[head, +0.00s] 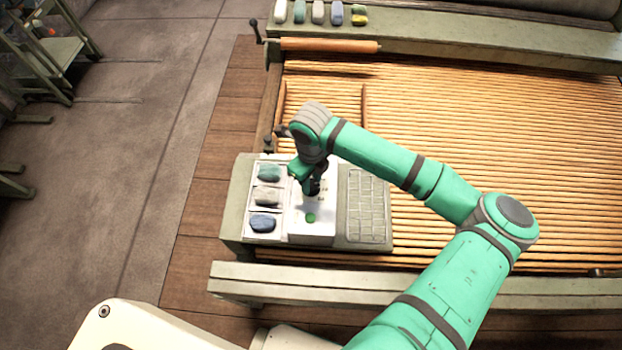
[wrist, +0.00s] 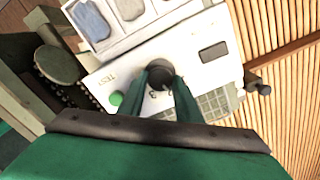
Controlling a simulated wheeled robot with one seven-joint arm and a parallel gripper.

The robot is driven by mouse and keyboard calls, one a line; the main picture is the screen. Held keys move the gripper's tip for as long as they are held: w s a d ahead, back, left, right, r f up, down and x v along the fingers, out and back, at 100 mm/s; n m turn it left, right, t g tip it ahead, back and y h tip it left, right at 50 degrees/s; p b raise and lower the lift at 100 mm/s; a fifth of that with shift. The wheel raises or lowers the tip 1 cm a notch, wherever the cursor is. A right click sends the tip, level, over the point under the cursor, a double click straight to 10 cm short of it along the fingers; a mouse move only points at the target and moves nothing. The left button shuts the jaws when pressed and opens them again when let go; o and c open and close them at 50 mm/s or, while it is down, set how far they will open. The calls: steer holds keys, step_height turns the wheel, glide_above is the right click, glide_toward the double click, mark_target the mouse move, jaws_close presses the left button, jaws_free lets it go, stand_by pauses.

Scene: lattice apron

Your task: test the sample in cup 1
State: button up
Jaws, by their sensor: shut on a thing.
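A white tester box (head: 322,231) stands on the pale green side table. In the wrist view the tester (wrist: 190,48) shows a dark display (wrist: 213,52) and a green button (wrist: 116,98) beside the word TEST. My gripper (wrist: 160,84) is shut on a dark round piece (wrist: 159,73) over the tester's top; I cannot tell whether the piece touches it. In the head view my gripper (head: 312,188) points down behind the green button (head: 310,218). A white tray left of the tester holds a green lump (head: 269,172), a grey lump (head: 267,195) and a blue lump (head: 263,222). No cup number is readable.
A gridded grey panel (head: 367,205) lies right of the tester. Wooden slats (head: 480,130) fill the right side. Several coloured lumps sit on the far rail, above a wooden roller (head: 330,46). A pale green beam (head: 450,290) runs along the near side. The left floor is open.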

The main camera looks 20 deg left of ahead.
steer(key=n, duration=0.4)
steer(key=shift+r, duration=0.1)
steer(key=shift+a+n, duration=0.1)
steer(key=shift+n, duration=1.5)
steer(key=o, duration=1.1)
step_height(320, 180, up, 11)
steer(key=shift+f, duration=0.15)
